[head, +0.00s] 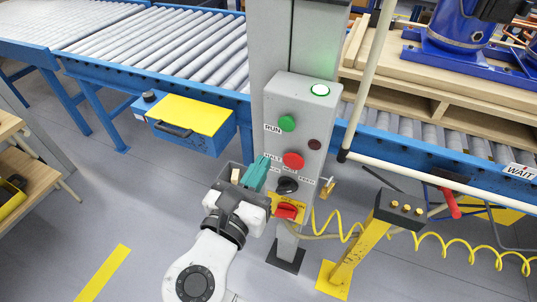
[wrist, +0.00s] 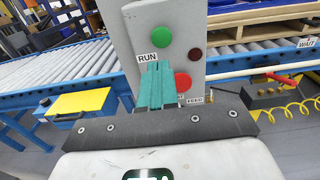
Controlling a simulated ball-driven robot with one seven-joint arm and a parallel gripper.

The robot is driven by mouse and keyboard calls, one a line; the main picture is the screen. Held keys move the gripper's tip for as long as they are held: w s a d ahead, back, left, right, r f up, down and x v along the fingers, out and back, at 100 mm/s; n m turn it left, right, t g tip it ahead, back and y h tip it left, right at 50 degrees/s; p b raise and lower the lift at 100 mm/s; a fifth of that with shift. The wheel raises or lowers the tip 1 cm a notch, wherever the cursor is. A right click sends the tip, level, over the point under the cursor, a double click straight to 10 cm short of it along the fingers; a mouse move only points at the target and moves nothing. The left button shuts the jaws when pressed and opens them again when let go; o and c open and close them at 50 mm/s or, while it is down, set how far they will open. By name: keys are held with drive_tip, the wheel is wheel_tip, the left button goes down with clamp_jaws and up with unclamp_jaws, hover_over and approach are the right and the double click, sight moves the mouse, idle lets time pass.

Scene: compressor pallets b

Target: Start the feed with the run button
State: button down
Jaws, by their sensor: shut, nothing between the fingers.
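The green run button (head: 287,123) sits on the grey control box (head: 303,110), beside a RUN label (head: 272,128). In the wrist view the run button (wrist: 162,37) is above the fingertips, with the RUN label (wrist: 148,57) just over them. My gripper (head: 262,160) has teal fingers closed together, with nothing between them. It is in front of the box, lower and left of the run button, and appears apart from it. A lamp (head: 320,90) at the box top glows green-white.
Below run are a red button (head: 293,160), a black knob (head: 287,185) and a red switch on yellow (head: 287,210). A dark red button (head: 315,144) is at right. A roller conveyor (head: 190,45) runs behind. A yellow post (head: 357,245) with coiled cable stands right.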

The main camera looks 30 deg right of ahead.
drive_tip(key=shift+v, duration=1.7)
drive_tip(key=s+d+f+m+g+y, duration=0.3)
drive_tip(key=d+f+m, duration=0.3)
drive_tip(key=d+f, duration=0.15)
drive_tip(key=s+d+f+m+g+y, duration=0.3)
drive_tip(key=d+f+m, duration=0.2)
drive_tip(key=d+f, duration=0.3)
drive_tip(key=s+a+f+m+g+y, duration=0.1)
drive_tip(key=s+f+m+g+y, duration=0.2)
drive_tip(key=s+f+m+y, duration=0.5)
drive_tip(key=s+f+m, duration=0.4)
drive_tip(key=s+m, duration=0.1)
drive_tip(key=m, duration=0.2)
drive_tip(key=shift+s+a+g, duration=0.25)
drive_tip(key=shift+a+g, duration=0.05)
drive_tip(key=shift+a, duration=0.05)
drive_tip(key=c, duration=1.8)
unclamp_jaws()
